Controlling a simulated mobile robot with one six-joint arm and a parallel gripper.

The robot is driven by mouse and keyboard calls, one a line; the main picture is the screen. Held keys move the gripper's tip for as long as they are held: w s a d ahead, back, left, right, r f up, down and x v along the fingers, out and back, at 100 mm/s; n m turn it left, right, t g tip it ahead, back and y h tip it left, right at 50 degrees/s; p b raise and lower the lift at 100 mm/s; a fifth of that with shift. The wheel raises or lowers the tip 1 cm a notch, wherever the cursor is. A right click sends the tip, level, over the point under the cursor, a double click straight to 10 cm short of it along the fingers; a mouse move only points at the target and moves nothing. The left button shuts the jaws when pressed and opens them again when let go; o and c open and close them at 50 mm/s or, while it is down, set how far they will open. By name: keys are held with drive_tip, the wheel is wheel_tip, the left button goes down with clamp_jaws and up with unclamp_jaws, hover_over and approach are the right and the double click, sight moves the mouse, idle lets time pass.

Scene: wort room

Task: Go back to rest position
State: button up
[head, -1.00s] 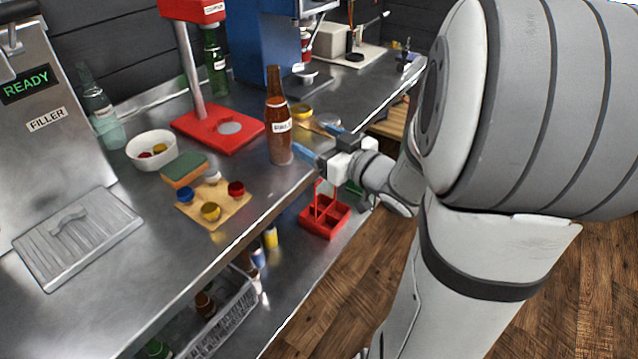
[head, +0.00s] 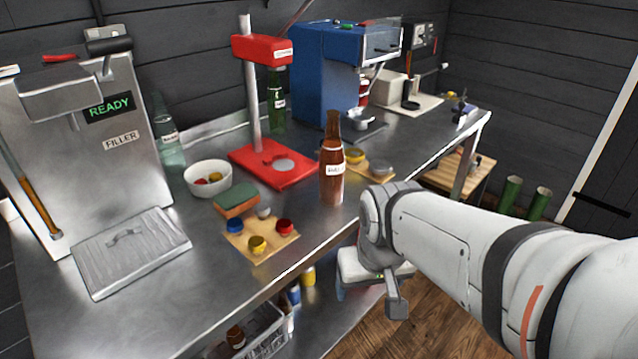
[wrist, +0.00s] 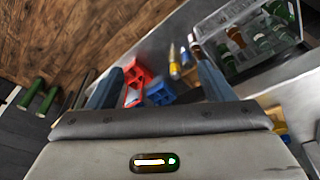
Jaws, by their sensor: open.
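My gripper (wrist: 160,75) is open with nothing between its two blue fingers, in the wrist view. It points down past the counter edge. In the head view my arm is folded low at the right front of the counter, and the gripper is mostly hidden behind my own links. A brown labelled bottle (head: 332,168) stands upright on the counter near its front edge, apart from my arm.
A red capper stand (head: 262,160), white bowl (head: 207,178), sponge (head: 236,201) and board of caps (head: 262,246) occupy the counter. Below are a bottle crate (wrist: 248,50) and a red carrier (wrist: 138,78). Green tubes (head: 511,192) stand on the right. Wooden floor is clear.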

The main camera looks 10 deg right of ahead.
drive_tip(key=shift+s+a+g, duration=0.2)
drive_tip(key=shift+s+g, duration=0.1)
drive_tip(key=shift+s, duration=0.15)
drive_tip(key=shift+r, duration=0.15)
